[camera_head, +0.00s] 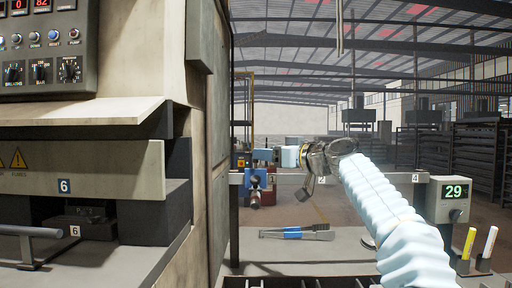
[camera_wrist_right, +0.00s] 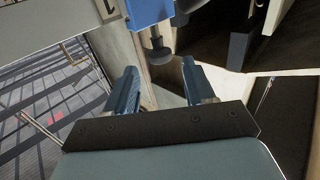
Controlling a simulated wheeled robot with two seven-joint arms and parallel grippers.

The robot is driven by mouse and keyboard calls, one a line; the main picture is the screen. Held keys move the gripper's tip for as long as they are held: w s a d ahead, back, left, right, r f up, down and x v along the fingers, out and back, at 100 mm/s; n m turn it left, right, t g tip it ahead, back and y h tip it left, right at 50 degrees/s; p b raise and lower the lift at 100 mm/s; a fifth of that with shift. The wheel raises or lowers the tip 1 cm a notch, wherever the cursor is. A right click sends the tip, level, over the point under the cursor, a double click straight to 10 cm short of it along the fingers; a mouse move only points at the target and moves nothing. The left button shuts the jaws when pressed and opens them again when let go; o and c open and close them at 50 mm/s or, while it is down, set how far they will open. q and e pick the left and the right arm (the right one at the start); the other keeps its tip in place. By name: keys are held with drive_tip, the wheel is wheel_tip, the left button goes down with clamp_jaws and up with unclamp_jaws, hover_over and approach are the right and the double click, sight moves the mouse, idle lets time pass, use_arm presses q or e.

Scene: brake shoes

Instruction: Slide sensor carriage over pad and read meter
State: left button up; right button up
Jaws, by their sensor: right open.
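The blue sensor carriage (camera_head: 257,179) sits at the left end of a pale horizontal rail (camera_head: 345,179), with a dark knob (camera_head: 255,199) hanging below it. In the right wrist view, the carriage (camera_wrist_right: 150,12) is at the top, with its knob (camera_wrist_right: 158,50) just beyond the gap between my fingers. My right gripper (camera_head: 264,155) is open and empty, up by the carriage in the head view; its two blue fingers (camera_wrist_right: 160,82) stand apart in the wrist view. The grey meter (camera_head: 447,200) at the right reads 29 in green. I cannot make out a pad. My left gripper does not show.
Yellow and white markers (camera_head: 468,243) stand at the right. A large press with a control panel (camera_head: 40,42) and a shelf fills the left side.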

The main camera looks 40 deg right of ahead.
drive_tip(key=w, duration=0.1)
drive_tip(key=w+p, duration=0.1)
drive_tip(key=w, duration=0.3)
drive_tip(key=shift+w+a, duration=0.15)
drive_tip(key=shift+a, duration=0.1)
clamp_jaws()
